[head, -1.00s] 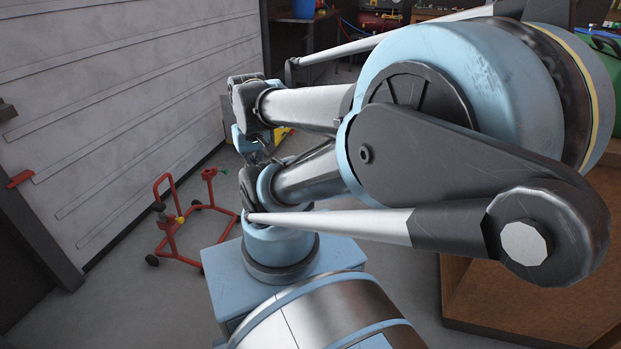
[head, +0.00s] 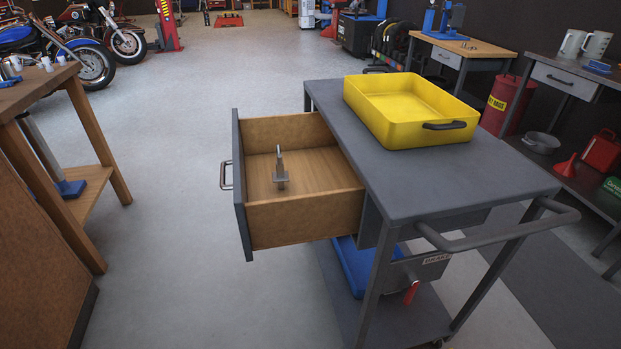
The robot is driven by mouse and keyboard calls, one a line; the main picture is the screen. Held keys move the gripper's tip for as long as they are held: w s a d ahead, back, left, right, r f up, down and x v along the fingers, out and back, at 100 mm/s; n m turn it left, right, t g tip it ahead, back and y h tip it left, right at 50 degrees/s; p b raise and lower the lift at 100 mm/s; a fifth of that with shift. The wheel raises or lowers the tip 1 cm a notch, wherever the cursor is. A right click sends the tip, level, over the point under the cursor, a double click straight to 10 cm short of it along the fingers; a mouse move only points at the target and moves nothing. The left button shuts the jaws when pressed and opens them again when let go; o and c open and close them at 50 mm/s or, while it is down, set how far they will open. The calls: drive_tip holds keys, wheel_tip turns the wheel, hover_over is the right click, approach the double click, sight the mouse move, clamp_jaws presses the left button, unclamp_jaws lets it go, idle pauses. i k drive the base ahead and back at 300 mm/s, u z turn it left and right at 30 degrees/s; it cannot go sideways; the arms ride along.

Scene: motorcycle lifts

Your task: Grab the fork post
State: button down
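A small grey metal piece with an upright post on a flat plate, which looks like the fork post (head: 281,172), stands in an open wooden drawer (head: 305,216). The drawer sticks out from the left side of a dark grey cart (head: 410,183). The post is in plain view, apart from the drawer walls, with nothing else seen in the drawer. My gripper is not in view.
A yellow tray (head: 384,133) sits on the cart top. The cart's push handle (head: 510,236) juts out at the front right. A wooden bench (head: 95,140) stands at the left. Clear grey floor (head: 175,200) lies between bench and drawer.

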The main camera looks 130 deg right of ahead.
sight(281, 177)
drive_tip(key=z, duration=3.15)
drive_tip(key=k, duration=1.2)
drive_tip(key=z, duration=1.35)
drive_tip(key=i, duration=0.85)
